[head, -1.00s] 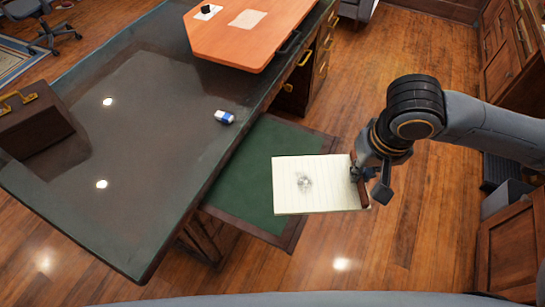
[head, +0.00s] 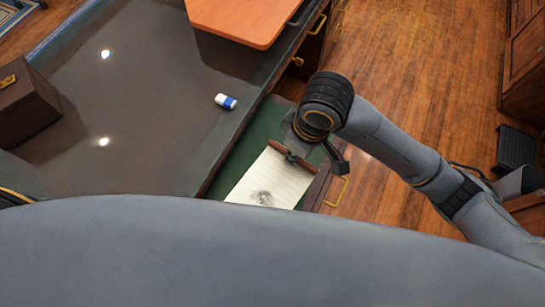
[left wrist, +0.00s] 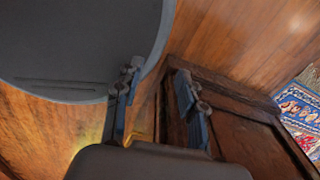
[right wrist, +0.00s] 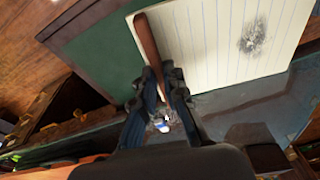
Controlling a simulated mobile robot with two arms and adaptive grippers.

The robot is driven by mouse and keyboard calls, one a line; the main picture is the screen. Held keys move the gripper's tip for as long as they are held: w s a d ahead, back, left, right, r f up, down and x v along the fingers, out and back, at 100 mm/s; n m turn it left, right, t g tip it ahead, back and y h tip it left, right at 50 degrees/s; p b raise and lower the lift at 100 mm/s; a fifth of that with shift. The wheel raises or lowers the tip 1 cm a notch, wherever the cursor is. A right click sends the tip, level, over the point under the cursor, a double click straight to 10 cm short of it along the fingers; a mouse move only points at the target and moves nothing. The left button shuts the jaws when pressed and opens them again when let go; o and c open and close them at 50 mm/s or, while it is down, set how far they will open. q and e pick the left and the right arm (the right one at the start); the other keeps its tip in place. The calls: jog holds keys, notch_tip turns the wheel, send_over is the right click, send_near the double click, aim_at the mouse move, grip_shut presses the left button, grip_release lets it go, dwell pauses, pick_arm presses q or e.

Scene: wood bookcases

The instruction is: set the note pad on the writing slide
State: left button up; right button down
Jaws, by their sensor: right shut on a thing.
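The note pad (head: 270,180), lined cream paper with a grey smudge and a brown bound edge, shows in the head view and the right wrist view (right wrist: 225,45). My right gripper (head: 291,156) is shut on its brown edge. The writing slide (head: 240,155), a green panel with a dark wood border, extends from the desk under the pad; it also shows in the right wrist view (right wrist: 98,58). I cannot tell whether the pad touches it. My left gripper (left wrist: 157,80) is open and empty, away from the desk, beside brown woodwork. My grey body hides the pad's near end.
The dark desk top (head: 150,130) carries a blue-and-white eraser (head: 226,101), a brown case (head: 28,103) and an orange board (head: 245,18). A brass handle (head: 337,191) is at the slide's outer edge. Open wood floor (head: 430,75) lies to the right.

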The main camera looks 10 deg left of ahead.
aim_at(280, 157)
jog(key=a, duration=0.1)
jog(key=a+n, duration=0.1)
jog(key=s, duration=0.1)
jog(key=shift+a+f, duration=0.35)
jog(key=shift+a, duration=0.05)
jog(key=shift+w+f+n, duration=0.3)
jog(key=shift+w+n, duration=0.1)
jog(key=shift+w, duration=0.1)
jog(key=w+f, duration=0.2)
jog(key=w, duration=0.2)
jog(key=w+d+f, duration=0.1)
jog(key=w+f, duration=0.2)
jog(key=w+d+f, duration=0.1)
jog(key=w+f, duration=0.2)
jog(key=w, duration=0.1)
jog(key=shift+w+d+f+p, duration=0.2)
jog(key=shift+w+f+p, duration=0.05)
jog(key=shift+w+p, duration=0.1)
jog(key=shift+w+d+f, duration=0.15)
jog(key=shift+w+f, duration=0.25)
jog(key=shift+f, duration=1.6)
pick_arm(q)
jog(key=w, duration=0.3)
jog(key=shift+w+d+r, duration=0.15)
jog(key=shift+r, duration=0.2)
